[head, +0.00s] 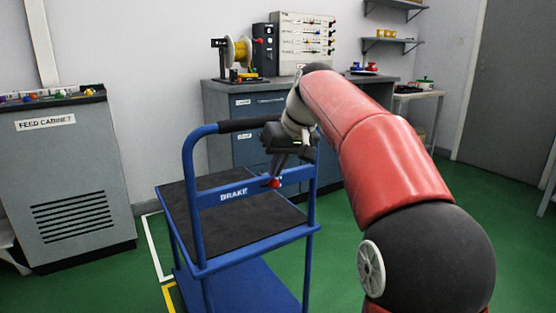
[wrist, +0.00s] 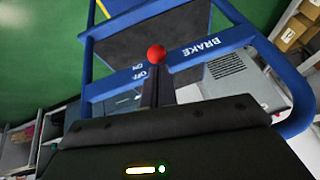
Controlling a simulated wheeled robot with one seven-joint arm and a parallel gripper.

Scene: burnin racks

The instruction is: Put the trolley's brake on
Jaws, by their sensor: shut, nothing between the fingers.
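The blue trolley (head: 190,160) stands in front of me, with a dark deck and a blue crossbar (head: 215,197) lettered BRAKE. The crossbar also shows in the wrist view (wrist: 225,42), with small ON and OFF marks left of the lettering. A red ball knob (head: 274,183) sits at the crossbar, right of the lettering in the head view; it also shows in the wrist view (wrist: 157,53). My gripper (head: 278,172) is shut and empty, its fingertips at the knob. In the wrist view the fingers (wrist: 157,82) hide what lies below the knob. I cannot tell whether they touch it.
A feed cabinet (head: 65,180) stands at the left. A blue-grey drawer bench (head: 235,130) with a yellow spool (head: 238,52) and a panel (head: 303,42) is behind the trolley. The trolley's black handle grip (head: 248,124) is close to my wrist. Green floor is clear at the right.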

